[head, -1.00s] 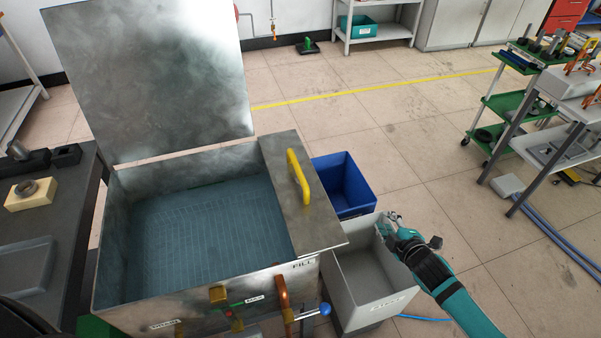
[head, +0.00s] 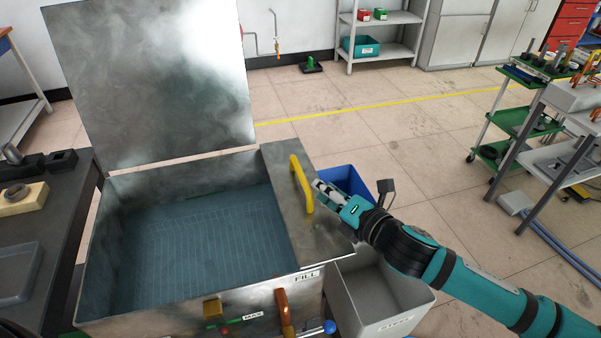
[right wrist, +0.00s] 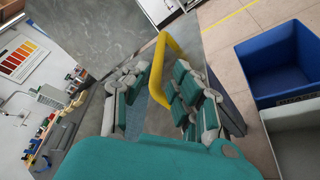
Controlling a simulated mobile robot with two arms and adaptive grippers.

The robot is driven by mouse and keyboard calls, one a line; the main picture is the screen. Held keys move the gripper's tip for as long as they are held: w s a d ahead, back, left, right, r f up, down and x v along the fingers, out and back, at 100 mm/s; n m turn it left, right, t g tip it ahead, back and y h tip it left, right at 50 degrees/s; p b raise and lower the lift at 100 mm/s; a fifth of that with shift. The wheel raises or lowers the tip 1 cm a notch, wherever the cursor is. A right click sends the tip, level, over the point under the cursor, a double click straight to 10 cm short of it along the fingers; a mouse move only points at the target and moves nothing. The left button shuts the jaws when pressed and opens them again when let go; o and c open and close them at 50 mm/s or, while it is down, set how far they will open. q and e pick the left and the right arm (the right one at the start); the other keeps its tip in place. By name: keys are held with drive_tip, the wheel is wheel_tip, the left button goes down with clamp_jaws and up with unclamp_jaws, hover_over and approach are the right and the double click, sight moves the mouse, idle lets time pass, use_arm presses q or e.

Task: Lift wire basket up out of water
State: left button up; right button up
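The wire basket (head: 200,240) shows as a faint grid under the blue-grey water in the steel tank (head: 95,255). A yellow handle (head: 302,184) stands on a metal plate (head: 285,215) along the tank's right side. My right gripper (head: 318,186) is just right of this handle in the head view. In the right wrist view the gripper (right wrist: 160,95) has its fingers apart, and the yellow handle (right wrist: 172,50) shows between and beyond them. I cannot tell whether they touch it. My left gripper is not in view.
The tank's tall lid (head: 150,80) stands open behind it. A blue bin (head: 345,178) and a grey bin (head: 385,310) stand right of the tank. A dark bench (head: 60,225) is at the left, and a green-shelved cart (head: 515,120) at the right. Floor between is clear.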

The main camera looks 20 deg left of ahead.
sight(301, 171)
drive_tip(key=x, duration=0.9)
drive_tip(key=shift+w+a, duration=0.15)
drive_tip(key=shift+a, duration=0.05)
drive_tip(key=shift+c, duration=0.4)
clamp_jaws()
